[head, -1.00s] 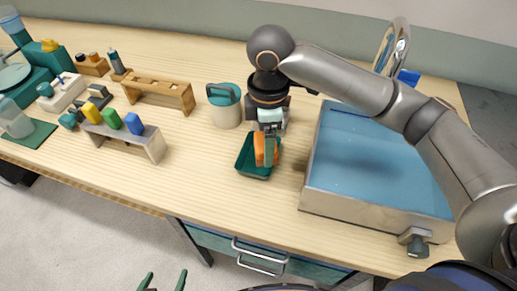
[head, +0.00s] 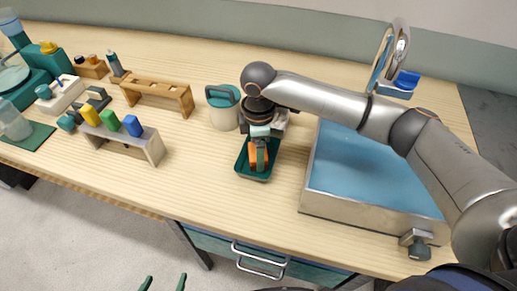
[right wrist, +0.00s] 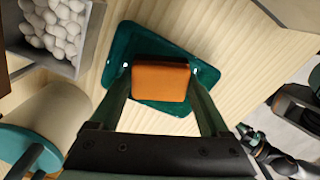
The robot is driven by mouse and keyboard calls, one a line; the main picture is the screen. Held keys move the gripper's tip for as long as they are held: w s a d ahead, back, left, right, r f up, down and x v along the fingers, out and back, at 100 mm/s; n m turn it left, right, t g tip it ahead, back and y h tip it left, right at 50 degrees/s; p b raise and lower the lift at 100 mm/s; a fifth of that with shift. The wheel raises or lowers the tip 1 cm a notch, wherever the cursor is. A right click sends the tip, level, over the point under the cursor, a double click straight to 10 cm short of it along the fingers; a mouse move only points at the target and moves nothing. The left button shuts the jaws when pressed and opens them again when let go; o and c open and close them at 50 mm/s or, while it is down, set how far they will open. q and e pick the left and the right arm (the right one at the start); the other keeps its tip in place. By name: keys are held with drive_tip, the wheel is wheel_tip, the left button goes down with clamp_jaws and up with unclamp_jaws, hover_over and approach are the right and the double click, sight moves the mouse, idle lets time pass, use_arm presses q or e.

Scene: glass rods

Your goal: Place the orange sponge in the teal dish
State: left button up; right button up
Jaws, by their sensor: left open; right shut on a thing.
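The orange sponge (head: 258,158) shows over the teal dish (head: 243,163) near the middle of the table. My right gripper (head: 261,150) points down and is shut on the sponge. In the right wrist view the sponge (right wrist: 160,82) sits between the two fingers, inside the outline of the dish (right wrist: 128,42). I cannot tell whether its underside touches the dish floor. My left gripper (head: 166,279) is open and empty at the bottom edge of the head view, off the table; only its fingertips show.
A teal-lidded canister (head: 223,108) stands just behind the dish. A large metal basin (head: 330,207) with a blue floor lies to its right. A wooden rack (head: 158,94) and a grey rack with coloured blocks (head: 154,149) stand left. Table in front of the dish is clear.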

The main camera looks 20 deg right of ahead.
drive_tip(key=o, duration=1.2)
drive_tip(key=shift+f, duration=0.1)
drive_tip(key=shift+c, duration=0.2)
wheel_tip(320, 180, up, 12)
